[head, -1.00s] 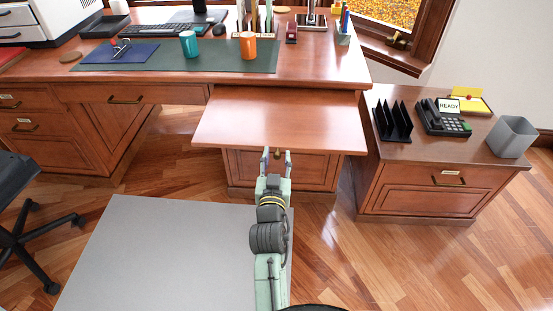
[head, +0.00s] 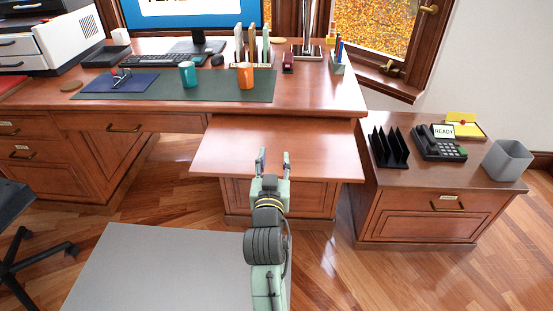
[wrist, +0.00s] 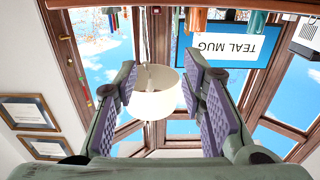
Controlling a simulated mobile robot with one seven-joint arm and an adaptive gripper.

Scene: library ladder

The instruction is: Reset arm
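My gripper (head: 273,158) is in front of the desk, and in the head view its fingertips overlap the pulled-out wooden board (head: 225,150). Its two fingers stand apart. In the wrist view the open gripper (wrist: 160,78) has purple finger pads with nothing held between them. That view is upside down and shows a white lampshade (wrist: 157,92) beyond the fingers. A teal mug (head: 187,75) and an orange mug (head: 245,77) stand upright on the green desk mat (head: 215,92), well beyond my gripper. The monitor (wrist: 228,45) reads "TEAL MUG".
A side cabinet (head: 420,215) at the right bears a black file rack (head: 388,149), a phone (head: 437,145) and a grey bin (head: 507,160). An office chair (head: 25,230) is at the left edge. Wooden floor (head: 345,275) is open between.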

